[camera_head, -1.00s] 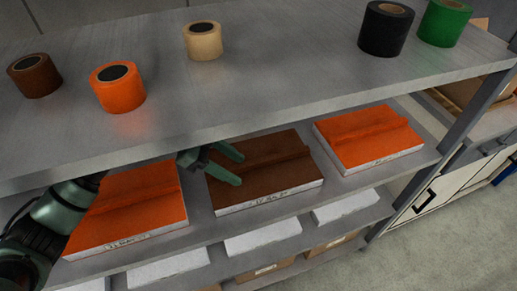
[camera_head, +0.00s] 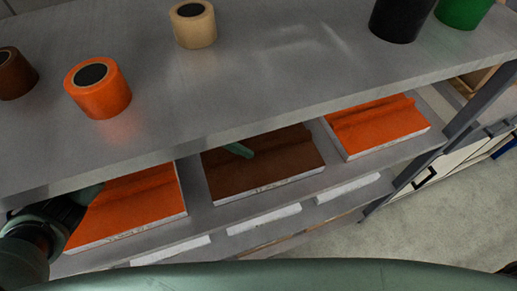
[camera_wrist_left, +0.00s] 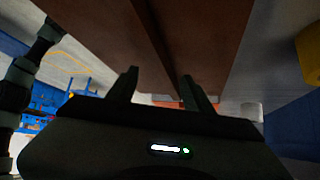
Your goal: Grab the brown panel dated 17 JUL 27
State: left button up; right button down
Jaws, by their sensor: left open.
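The brown panel (camera_head: 265,178) lies on the middle shelf between two orange panels. It has a raised rib along it and a pale front edge with dark markings too small to read. In the head view, one green finger of my left gripper shows over its back part, below the top shelf; the rest is hidden. In the left wrist view, both fingers of my left gripper (camera_wrist_left: 160,82) are apart with nothing held between them, and the brown panel (camera_wrist_left: 210,35) fills the upper middle. Contact cannot be told. My right gripper is not in view.
An orange panel (camera_head: 130,212) lies left of the brown one and another orange panel (camera_head: 380,128) right. The top shelf (camera_head: 260,80) overhangs their backs and carries several tape rolls. White-topped items (camera_head: 265,220) sit on a lower shelf. Open floor (camera_head: 450,210) lies right.

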aim_at(259, 153)
pick_arm(q)
jog(key=shift+x, duration=1.3)
grip_shut()
jog(key=shift+s, duration=0.1)
